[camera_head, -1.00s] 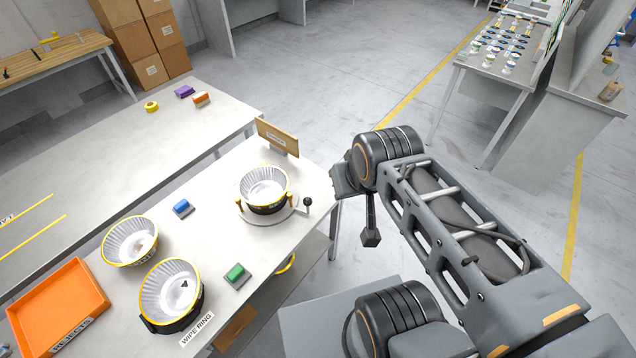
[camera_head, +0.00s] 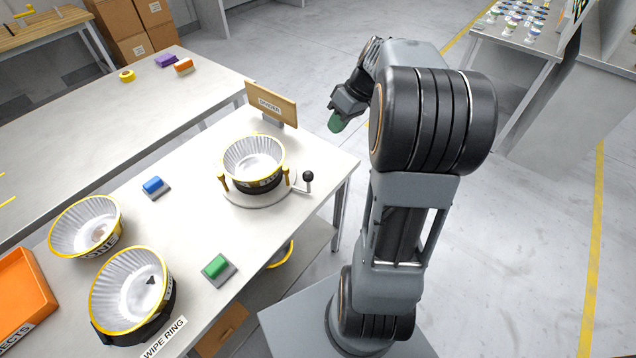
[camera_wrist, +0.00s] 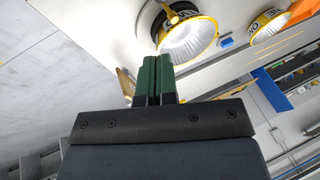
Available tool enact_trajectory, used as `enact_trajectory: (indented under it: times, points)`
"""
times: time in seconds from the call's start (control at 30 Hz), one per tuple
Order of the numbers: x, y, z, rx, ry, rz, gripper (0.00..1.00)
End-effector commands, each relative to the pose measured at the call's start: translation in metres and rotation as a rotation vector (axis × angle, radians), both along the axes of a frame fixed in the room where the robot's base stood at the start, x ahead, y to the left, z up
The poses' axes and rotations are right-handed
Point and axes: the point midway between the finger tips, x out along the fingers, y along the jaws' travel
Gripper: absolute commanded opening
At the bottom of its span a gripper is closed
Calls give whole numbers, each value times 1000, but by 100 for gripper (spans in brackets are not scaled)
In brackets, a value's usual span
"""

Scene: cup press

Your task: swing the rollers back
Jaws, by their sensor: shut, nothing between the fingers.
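The rollers are the yellow upright posts (camera_head: 286,176) around a pleated metal cup (camera_head: 253,158) with a yellow rim. The cup stands on a round pale base (camera_head: 258,198) on the white table. A lever with a black ball knob (camera_head: 308,176) sticks up at the base's right side. My gripper (camera_head: 336,124) is off to the right of the cup and the sign, raised and apart from them. In the wrist view its green fingers (camera_wrist: 158,75) are together and empty, with the cup (camera_wrist: 188,42) and one yellow roller (camera_wrist: 178,14) beyond them.
A wooden sign (camera_head: 270,103) stands behind the cup. Two more pleated cups, the nearer one (camera_head: 130,287) by the "WIPE RING" label, stand front left. A blue button block (camera_head: 153,186) and a green one (camera_head: 217,267) flank open tabletop. An orange rejects tray (camera_head: 22,300) lies far left.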

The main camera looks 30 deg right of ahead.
Motion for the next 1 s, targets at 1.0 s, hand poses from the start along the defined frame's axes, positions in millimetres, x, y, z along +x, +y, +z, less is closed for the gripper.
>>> enact_trajectory:
  times: [1.0]
  points:
    - [28,21,-148,116,-74,89,0]
